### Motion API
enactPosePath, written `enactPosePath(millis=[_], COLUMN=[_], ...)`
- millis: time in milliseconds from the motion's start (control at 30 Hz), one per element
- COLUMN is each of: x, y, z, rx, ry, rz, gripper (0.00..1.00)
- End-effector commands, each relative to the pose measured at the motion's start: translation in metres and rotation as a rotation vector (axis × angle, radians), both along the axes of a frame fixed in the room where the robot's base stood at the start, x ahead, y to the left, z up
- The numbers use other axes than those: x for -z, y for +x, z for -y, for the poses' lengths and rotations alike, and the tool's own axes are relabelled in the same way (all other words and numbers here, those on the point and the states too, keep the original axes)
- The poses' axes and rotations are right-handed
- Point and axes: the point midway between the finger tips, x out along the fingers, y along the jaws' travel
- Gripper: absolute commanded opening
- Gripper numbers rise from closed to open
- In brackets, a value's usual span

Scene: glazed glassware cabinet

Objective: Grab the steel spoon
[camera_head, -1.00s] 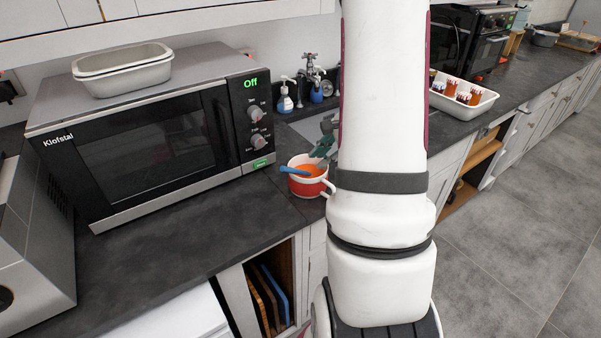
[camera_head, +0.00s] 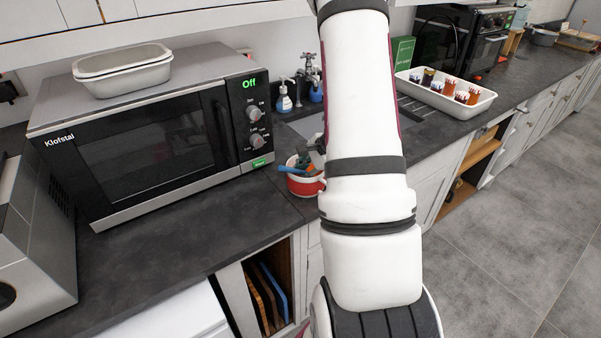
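A red and white pot (camera_head: 304,186) stands on the dark counter, right of the microwave. A blue-handled utensil (camera_head: 292,169) leans over its left rim; its other end is hidden. I cannot make out a steel spoon in this view. The tip of my gripper (camera_head: 308,158) shows small and dark at the pot's mouth, left of my white arm. I cannot tell whether its fingers are open or shut, or whether they touch anything. My arm hides the counter just right of the pot.
A microwave (camera_head: 150,140) with a white dish (camera_head: 124,72) on top stands at left. A soap bottle (camera_head: 284,97) and a tap (camera_head: 309,70) are behind the pot. A white tray (camera_head: 450,104) with several jars is at right. The counter before the microwave is clear.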

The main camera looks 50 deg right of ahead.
Motion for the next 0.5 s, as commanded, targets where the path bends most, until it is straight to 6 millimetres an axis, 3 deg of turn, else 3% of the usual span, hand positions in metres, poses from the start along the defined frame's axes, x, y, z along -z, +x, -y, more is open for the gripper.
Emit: enactPosePath(millis=[33,133,500], x=[-0.0002,-0.0002,-0.0014], y=[0.0001,-0.0001,-0.0002], z=[0.0000,-0.0001,0.0001], rx=[0.000,0.000,-0.001], ry=[0.000,0.000,-0.001], rz=[0.000,0.000,0.000], gripper=[0.18,0.00,0.00])
